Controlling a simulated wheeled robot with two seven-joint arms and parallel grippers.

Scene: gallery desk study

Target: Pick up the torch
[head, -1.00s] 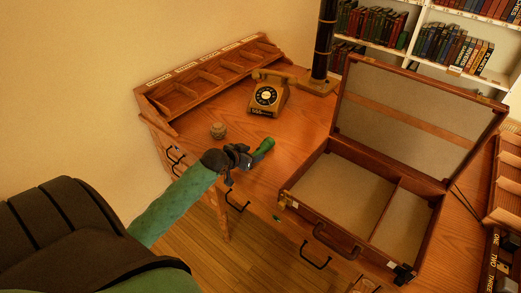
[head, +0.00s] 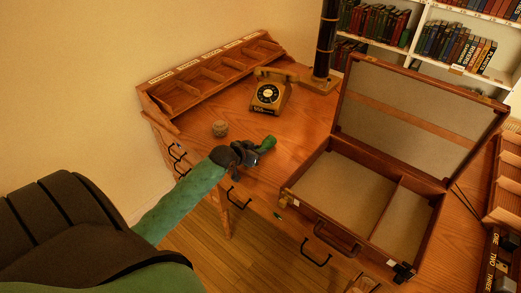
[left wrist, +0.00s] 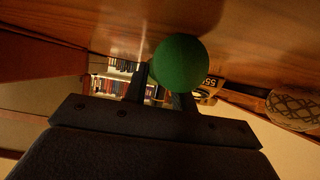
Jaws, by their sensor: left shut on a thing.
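The torch (head: 268,142) is green and shows just past the fingertips of my left gripper (head: 256,151), over the front left part of the desk. My left gripper is shut on it. In the left wrist view the torch (left wrist: 181,62) shows as a round green end between the two dark fingers, and the rest of it is hidden. I cannot tell whether the torch touches the desk. My right gripper is not in view.
An open case (head: 287,190) with two compartments lies right of my left gripper. A telephone (head: 268,95), a small round pot (head: 220,129) and a sorter rack (head: 160,103) stand behind. A dark post (head: 325,45) rises at the back. Desk between gripper and telephone is clear.

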